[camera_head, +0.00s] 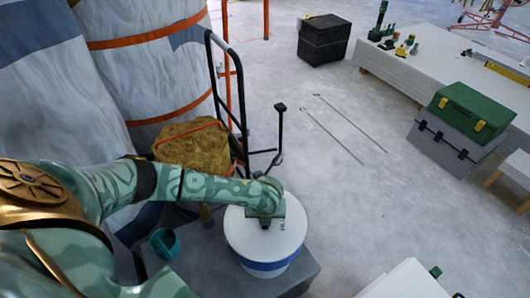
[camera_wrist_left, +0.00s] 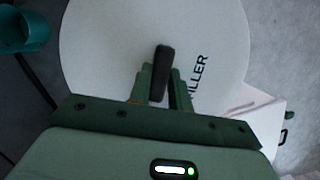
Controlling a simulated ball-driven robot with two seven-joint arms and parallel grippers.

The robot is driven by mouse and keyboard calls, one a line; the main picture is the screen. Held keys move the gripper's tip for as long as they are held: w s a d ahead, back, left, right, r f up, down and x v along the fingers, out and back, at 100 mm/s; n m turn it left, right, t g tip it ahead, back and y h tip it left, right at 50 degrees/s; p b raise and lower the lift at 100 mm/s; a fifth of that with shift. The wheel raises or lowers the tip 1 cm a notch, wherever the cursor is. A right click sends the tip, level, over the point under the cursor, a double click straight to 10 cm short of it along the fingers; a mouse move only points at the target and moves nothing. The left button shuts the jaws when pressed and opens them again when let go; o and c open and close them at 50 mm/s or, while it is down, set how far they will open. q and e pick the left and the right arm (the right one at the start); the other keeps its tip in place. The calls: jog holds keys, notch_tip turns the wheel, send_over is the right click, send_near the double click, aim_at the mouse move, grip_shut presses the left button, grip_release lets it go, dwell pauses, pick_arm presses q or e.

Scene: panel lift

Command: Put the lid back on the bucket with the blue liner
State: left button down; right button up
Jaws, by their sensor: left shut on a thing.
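The white round lid (camera_head: 245,222) is over the white bucket (camera_head: 270,266), which stands on a grey platform and shows a blue band around its side. I cannot tell whether the lid touches the rim all around. My left gripper (camera_head: 265,224) reaches down over the lid's middle. In the left wrist view my left gripper (camera_wrist_left: 162,90) is shut on the lid's dark handle (camera_wrist_left: 162,60). The lid (camera_wrist_left: 110,45) fills much of that view, with black lettering ending in "ILLER". The bucket's inside is hidden. My right gripper is not in view.
The grey platform (camera_head: 215,262) also carries a teal cup (camera_head: 164,243). A hand truck (camera_head: 240,100) and a straw-coloured bundle (camera_head: 190,140) stand behind. A white panel or box (camera_head: 405,282) is at lower right. Open floor (camera_head: 350,200) lies right of the bucket.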

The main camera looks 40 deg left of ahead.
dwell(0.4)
pick_arm(q)
jog(key=c, duration=0.7)
grip_release()
jog(key=shift+r, duration=0.1)
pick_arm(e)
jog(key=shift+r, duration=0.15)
pick_arm(q)
notch_tip(320, 180, up, 7)
jog(key=p, duration=0.7)
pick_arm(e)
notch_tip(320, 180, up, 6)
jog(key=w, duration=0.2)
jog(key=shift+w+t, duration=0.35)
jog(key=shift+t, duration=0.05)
pick_arm(q)
grip_shut()
